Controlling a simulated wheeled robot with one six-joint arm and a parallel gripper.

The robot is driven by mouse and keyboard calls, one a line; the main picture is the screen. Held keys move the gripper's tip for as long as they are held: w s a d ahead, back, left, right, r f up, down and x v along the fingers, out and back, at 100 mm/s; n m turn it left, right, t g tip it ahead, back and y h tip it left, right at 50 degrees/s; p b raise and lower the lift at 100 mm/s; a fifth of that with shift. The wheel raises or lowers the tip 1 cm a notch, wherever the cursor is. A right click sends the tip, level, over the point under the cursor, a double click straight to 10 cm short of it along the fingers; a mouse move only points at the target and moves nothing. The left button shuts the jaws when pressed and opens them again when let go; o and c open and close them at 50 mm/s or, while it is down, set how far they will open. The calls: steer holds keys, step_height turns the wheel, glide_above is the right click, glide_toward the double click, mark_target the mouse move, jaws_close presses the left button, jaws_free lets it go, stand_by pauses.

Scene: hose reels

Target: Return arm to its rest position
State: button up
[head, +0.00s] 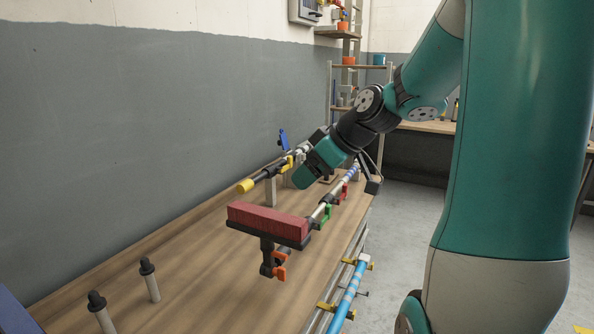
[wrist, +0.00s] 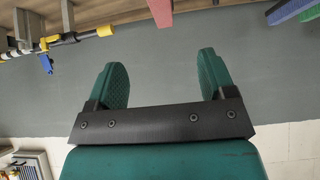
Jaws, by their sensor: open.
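My arm reaches in from the right in the head view, bent over the wooden bench (head: 190,262). My gripper (head: 307,178) hangs above the back part of the bench, its fingers pointing down and left. In the wrist view, its two green fingers (wrist: 165,80) stand wide apart with nothing between them. Behind the fingers in that view is the grey wall (wrist: 165,58).
A red block-shaped head (head: 268,220) on a black holder is near my gripper. A yellow-ended rod (head: 247,185) lies behind it. Black-capped posts (head: 149,278) stand at front left. A blue-striped pole (head: 349,292) runs along the bench's right side. Shelves (head: 358,66) stand behind.

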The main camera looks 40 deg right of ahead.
steer(key=s+a+f+n+g+y, duration=0.1)
steer(key=s+a+g, duration=0.1)
steer(key=a, duration=0.7)
steer(key=s+a+f+n+g+y, duration=0.1)
steer(key=s+a+g, duration=0.15)
steer(key=a, duration=0.75)
steer(key=s+a+f+n+g, duration=0.1)
steer(key=s+a+g, duration=0.2)
steer(key=s+a, duration=0.6)
steer(key=s, duration=0.3)
steer(key=shift+s+f+h, duration=0.2)
steer(key=shift+s+h, duration=0.05)
steer(key=shift+h, duration=0.05)
